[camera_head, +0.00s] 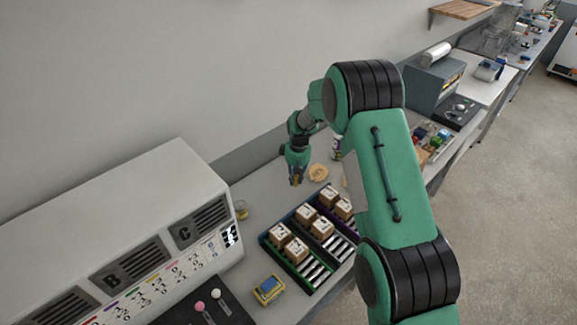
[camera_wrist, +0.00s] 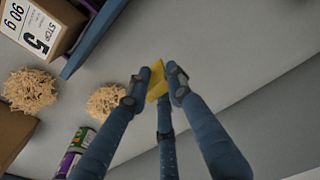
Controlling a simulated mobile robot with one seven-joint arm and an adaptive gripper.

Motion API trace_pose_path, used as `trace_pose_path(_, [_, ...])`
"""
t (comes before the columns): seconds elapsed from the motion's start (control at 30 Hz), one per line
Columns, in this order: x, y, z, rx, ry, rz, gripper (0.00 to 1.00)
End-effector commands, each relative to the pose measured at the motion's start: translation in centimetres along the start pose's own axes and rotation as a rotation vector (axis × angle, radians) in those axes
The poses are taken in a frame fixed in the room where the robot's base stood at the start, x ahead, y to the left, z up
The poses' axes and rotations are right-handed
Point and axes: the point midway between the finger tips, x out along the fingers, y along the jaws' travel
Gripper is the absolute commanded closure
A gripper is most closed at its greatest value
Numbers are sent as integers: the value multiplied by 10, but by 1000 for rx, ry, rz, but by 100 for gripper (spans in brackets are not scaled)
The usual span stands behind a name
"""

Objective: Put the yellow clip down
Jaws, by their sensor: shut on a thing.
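The yellow clip (camera_wrist: 157,84) is held between the fingertips of my gripper (camera_wrist: 160,88) in the wrist view. My gripper is shut on it. In the head view my gripper (camera_head: 296,178) points down above the grey counter (camera_head: 262,185), behind the tray of boxes. The clip is too small to make out clearly there. In the wrist view bare counter shows behind the clip, and I cannot tell how far below it is.
A dark tray (camera_head: 268,246) holds several brown boxes. A pale shredded bundle (camera_head: 318,172) lies right of my gripper; two bundles show in the wrist view (camera_wrist: 107,101). A can (camera_wrist: 78,146) stands nearby. A yellow-blue item (camera_head: 269,289) lies in front. Counter left of my gripper is mostly clear.

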Motion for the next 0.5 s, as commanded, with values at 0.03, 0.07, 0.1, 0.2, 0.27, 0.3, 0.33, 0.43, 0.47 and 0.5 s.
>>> trace_pose_path(0.03, [0,0,0,0,-1,0,95])
trace_pose_path(0.07, [0,0,0,0,-1,0,95])
trace_pose_path(0.1, [0,0,0,0,-1,0,95])
trace_pose_path(0.2, [0,0,0,0,0,0,95])
trace_pose_path(0.27, [0,0,0,0,0,0,95])
trace_pose_path(0.3, [0,0,0,0,0,0,95])
trace_pose_path(0.33, [0,0,0,0,0,0,95])
trace_pose_path(0.43, [1,1,-3,0,-1,-1,95])
trace_pose_path(0.47, [2,2,-4,0,-1,-1,95])
trace_pose_path(0.5, [2,4,-7,0,0,0,95])
